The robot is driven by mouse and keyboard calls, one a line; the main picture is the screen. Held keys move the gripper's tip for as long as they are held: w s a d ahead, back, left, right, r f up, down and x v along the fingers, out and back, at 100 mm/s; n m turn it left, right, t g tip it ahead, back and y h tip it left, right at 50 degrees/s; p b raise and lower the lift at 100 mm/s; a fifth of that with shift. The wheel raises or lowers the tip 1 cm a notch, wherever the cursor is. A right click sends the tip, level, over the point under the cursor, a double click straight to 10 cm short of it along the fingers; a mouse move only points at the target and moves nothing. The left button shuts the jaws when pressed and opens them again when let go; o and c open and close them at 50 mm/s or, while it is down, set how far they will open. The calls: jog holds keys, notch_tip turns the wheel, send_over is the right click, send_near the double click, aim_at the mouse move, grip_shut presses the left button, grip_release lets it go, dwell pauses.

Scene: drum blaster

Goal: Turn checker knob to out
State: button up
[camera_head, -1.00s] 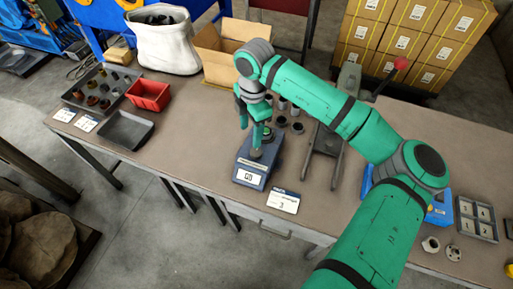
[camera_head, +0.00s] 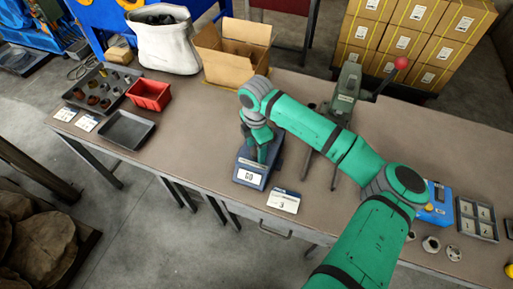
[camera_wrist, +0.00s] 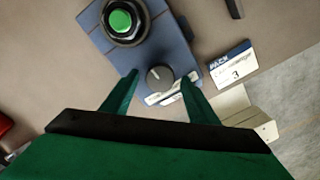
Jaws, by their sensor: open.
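A green piece in a dark round seat (camera_wrist: 122,20) is on the box beyond the knob. In the head view my arm hides the knob. The labels by the knob are partly hidden.
A card marked 3 (camera_head: 284,201) lies right of the checker. A green press with a red-knobbed lever (camera_head: 345,95) stands behind it. A red bin (camera_head: 149,95), a dark tray (camera_head: 126,130) and a cardboard box (camera_head: 232,60) lie left and behind.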

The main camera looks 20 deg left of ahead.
jog(key=shift+d, duration=0.1)
jog(key=c, duration=1)
jog(key=shift+c, duration=0.2)
